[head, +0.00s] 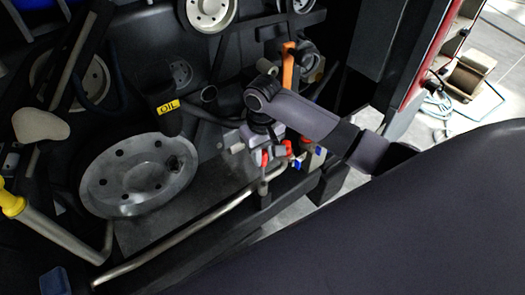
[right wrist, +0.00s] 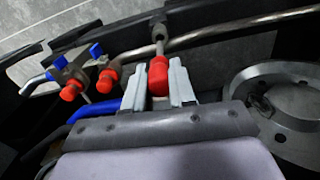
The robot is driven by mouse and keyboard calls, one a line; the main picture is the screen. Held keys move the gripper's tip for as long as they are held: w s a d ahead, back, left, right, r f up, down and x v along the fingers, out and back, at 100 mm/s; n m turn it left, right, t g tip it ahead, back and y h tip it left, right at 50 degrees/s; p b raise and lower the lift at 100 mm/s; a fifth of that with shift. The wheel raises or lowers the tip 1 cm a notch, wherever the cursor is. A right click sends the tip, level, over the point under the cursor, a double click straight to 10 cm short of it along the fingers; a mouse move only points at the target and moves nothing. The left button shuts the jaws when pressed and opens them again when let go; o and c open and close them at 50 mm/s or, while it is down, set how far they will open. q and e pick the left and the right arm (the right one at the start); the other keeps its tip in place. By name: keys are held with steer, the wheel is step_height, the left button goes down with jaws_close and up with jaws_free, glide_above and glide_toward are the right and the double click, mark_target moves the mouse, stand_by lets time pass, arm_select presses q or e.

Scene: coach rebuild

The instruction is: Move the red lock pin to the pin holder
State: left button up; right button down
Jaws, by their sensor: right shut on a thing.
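The red lock pin (right wrist: 158,77) sits between the two pale fingers of my right gripper (right wrist: 161,86) in the right wrist view. The fingers are shut on its red grip, and its grey shaft points away toward a dark rail. In the head view the pin's red grip (head: 264,158) shows just below my right gripper (head: 262,146), whose fingers are partly hidden by my wrist. I cannot tell whether the shaft tip is seated in anything. I cannot make out the pin holder for certain. My left gripper is not in view.
Two red-capped fittings with blue handles, one cap (right wrist: 107,78) nearer the pin, stand beside the right gripper. A metal pipe (head: 190,230) runs along the bay's lower edge. A large round metal plate (head: 125,190) lies left, below the OIL-labelled part (head: 166,108).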

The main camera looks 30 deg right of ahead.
mark_target(263, 179)
stand_by(0.4)
steer(key=shift+f, duration=0.6)
steer(key=shift+f, duration=0.4)
stand_by(0.5)
steer(key=shift+f, duration=0.35)
steer(key=shift+f, duration=0.1)
stand_by(0.3)
steer(key=shift+f+b, duration=0.5)
steer(key=shift+f, duration=0.7)
steer(key=shift+f+b, duration=0.35)
steer(key=shift+f, duration=0.7)
steer(key=shift+c, duration=2.3)
jaws_free()
steer(key=shift+r, duration=0.1)
